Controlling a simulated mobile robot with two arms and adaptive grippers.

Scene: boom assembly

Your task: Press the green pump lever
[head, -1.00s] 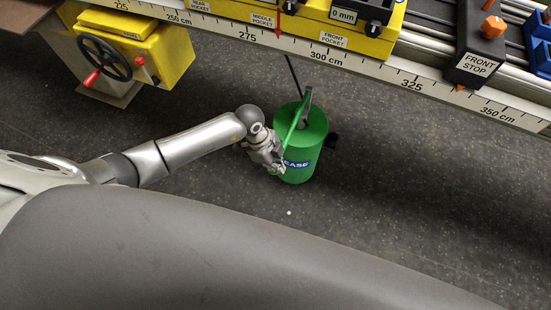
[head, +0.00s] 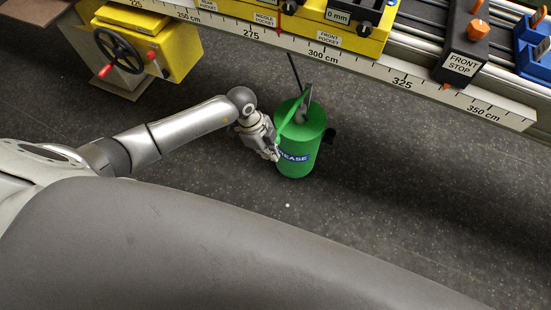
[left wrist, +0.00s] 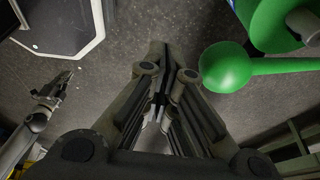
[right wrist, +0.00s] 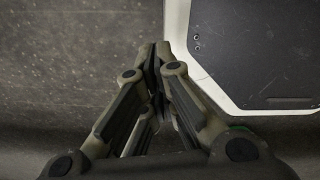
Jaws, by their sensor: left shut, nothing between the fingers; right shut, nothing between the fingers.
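A green grease canister (head: 298,162) stands on the floor in the head view, and part of it shows at the top right of the left wrist view (left wrist: 285,20). Its green pump lever (head: 291,122) slopes from the top down to the left. In the left wrist view the lever's round knob (left wrist: 226,68) is just right of my left fingertips, with a visible gap. My left gripper (head: 274,154) is shut and empty beside the canister's left side; its fingers also show in the left wrist view (left wrist: 166,58). My right gripper (right wrist: 157,55) is shut and empty, away from the canister.
A long scale rail (head: 358,72) with yellow blocks (head: 350,38) runs behind the canister. A yellow box with a black handwheel (head: 118,52) is at upper left. A black front stop (head: 460,62) is at right. Dark floor (head: 400,180) right of the canister is clear.

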